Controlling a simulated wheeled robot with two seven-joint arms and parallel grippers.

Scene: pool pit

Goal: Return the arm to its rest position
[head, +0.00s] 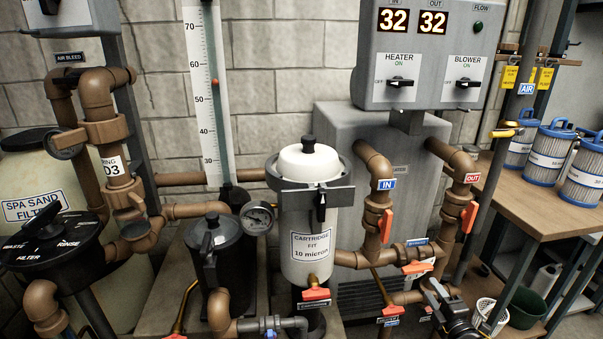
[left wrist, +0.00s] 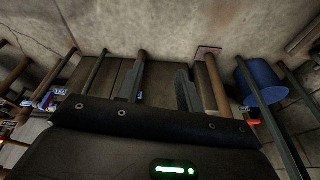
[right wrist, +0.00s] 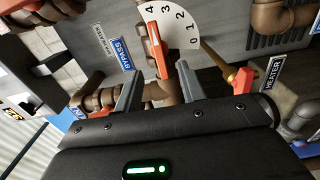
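My right gripper (head: 440,296) is at the lower right of the head view, just below the bypass valve's orange handle (head: 417,268). In the right wrist view its two fingers (right wrist: 158,92) stand apart. The orange handle (right wrist: 156,50) with a numbered dial (right wrist: 176,25) lies beyond the gap between them; I cannot tell whether the fingers touch it. My left gripper is outside the head view. In the left wrist view its fingers (left wrist: 158,88) are apart with nothing between them, pointing towards the floor and pipes.
The cartridge filter (head: 308,220), brown pipes (head: 375,165) and heater control box (head: 430,55) crowd the space ahead. A wooden bench (head: 530,205) with blue-capped cartridges (head: 548,155) stands right. A blue bucket (left wrist: 262,82) shows near the left gripper.

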